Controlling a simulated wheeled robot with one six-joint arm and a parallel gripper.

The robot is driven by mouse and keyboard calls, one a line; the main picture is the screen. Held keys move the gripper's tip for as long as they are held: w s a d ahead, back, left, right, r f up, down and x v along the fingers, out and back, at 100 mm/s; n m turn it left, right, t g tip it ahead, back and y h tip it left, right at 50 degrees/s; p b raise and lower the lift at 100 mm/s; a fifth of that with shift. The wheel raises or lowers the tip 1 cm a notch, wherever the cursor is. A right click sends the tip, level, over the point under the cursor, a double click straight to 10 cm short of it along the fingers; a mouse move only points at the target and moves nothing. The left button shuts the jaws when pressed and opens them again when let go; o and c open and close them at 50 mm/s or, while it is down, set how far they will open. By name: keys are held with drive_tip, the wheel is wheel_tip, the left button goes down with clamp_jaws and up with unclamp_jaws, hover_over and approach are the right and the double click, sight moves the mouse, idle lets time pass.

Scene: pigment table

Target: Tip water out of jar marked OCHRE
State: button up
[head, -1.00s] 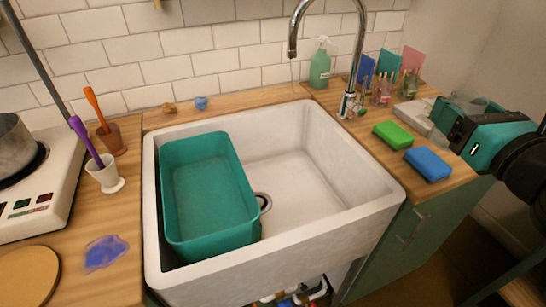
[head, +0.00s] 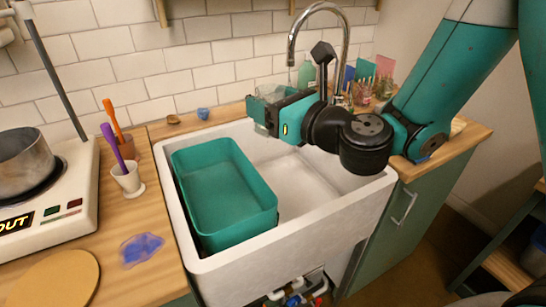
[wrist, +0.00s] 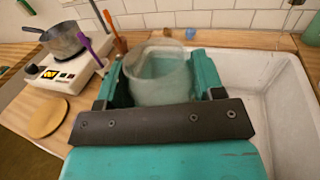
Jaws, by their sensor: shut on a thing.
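My gripper (head: 262,116) is shut on a clear glass jar (wrist: 160,78) and holds it above the back part of the white sink (head: 312,182). The jar looks upright or nearly so in the wrist view, with pale greenish water in it. The gripper's teal fingers (wrist: 158,92) sit on both sides of the jar. In the head view the jar (head: 270,92) is partly hidden by the gripper. I cannot read any label on it.
A teal basin (head: 222,185) stands in the sink's left side; the right side is bare. The tap (head: 291,50) rises behind my gripper. Left are a white cup with a purple tool (head: 127,180), a hotplate (head: 70,205) with a pot (head: 22,165), and a blue smear (head: 142,248).

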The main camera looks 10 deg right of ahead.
drive_tip(key=w+d+f+m+h, duration=0.1)
drive_tip(key=w+d+f, duration=0.7)
drive_tip(key=d, duration=0.3)
drive_tip(key=w+d+f+m+t+h+b, duration=0.1)
drive_tip(key=w+d+f+h, duration=0.1)
drive_tip(key=w+d+f, duration=0.6)
drive_tip(key=w+d, duration=0.3)
drive_tip(key=shift+w+d+t, duration=0.15)
drive_tip(key=shift+w+t, duration=0.1)
drive_tip(key=shift+t, duration=0.05)
drive_tip(key=shift+f, duration=0.1)
